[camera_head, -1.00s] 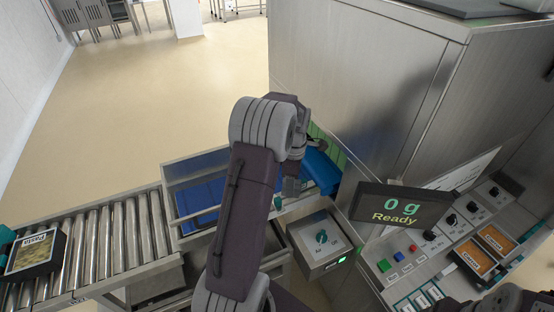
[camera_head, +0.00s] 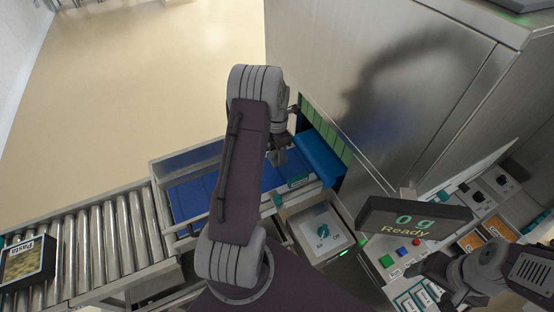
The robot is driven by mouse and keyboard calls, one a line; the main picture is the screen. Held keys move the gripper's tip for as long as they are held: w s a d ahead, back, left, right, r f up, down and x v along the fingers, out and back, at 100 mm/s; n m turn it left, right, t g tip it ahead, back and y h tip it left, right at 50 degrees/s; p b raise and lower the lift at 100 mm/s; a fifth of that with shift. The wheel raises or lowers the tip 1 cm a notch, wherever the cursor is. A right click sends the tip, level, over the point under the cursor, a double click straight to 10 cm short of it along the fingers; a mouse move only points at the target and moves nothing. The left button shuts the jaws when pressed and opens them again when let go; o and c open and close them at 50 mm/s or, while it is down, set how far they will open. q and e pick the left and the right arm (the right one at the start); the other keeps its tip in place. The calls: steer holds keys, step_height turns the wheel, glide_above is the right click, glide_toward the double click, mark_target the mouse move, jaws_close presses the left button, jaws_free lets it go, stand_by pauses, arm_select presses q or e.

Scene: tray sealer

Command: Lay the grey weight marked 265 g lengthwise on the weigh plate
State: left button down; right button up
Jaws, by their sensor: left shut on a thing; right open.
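My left gripper (camera_head: 280,146) is over the blue belt section, partly hidden by my own arm. It is shut on a small grey block (camera_head: 278,157), which looks like the grey weight; no 265 g marking can be read. The display (camera_head: 414,219) reads 0 g and Ready. I cannot pick out the weigh plate with certainty; my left arm covers part of the area under the gripper. My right gripper (camera_head: 445,282) is open at the lower right, over the control panel, with no object seen in it.
A roller conveyor (camera_head: 104,240) at left carries a black tray labelled Pasta (camera_head: 27,263). Blue belt (camera_head: 192,198) lies inside metal side rails. A box with a teal Air/Off knob (camera_head: 322,232) stands beside the display. The large steel housing (camera_head: 370,90) bounds the right.

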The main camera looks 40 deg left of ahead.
arm_select(q)
steer(key=shift+w+a+f, duration=0.2)
steer(key=shift+w+f, duration=0.1)
steer(key=shift+f, duration=0.05)
steer(key=shift+a+f, duration=0.1)
steer(key=shift+f, duration=0.3)
steer(key=f, duration=0.2)
steer(key=f+p, duration=0.1)
steer(key=shift+s+d, duration=0.25)
steer(key=shift+w+a+f, duration=0.1)
steer(key=shift+w+f, duration=0.05)
steer(key=shift+f, duration=0.05)
steer(key=c, duration=0.5)
jaws_free()
arm_select(e)
steer(key=shift+w+r, duration=0.1)
steer(key=shift+r, duration=0.35)
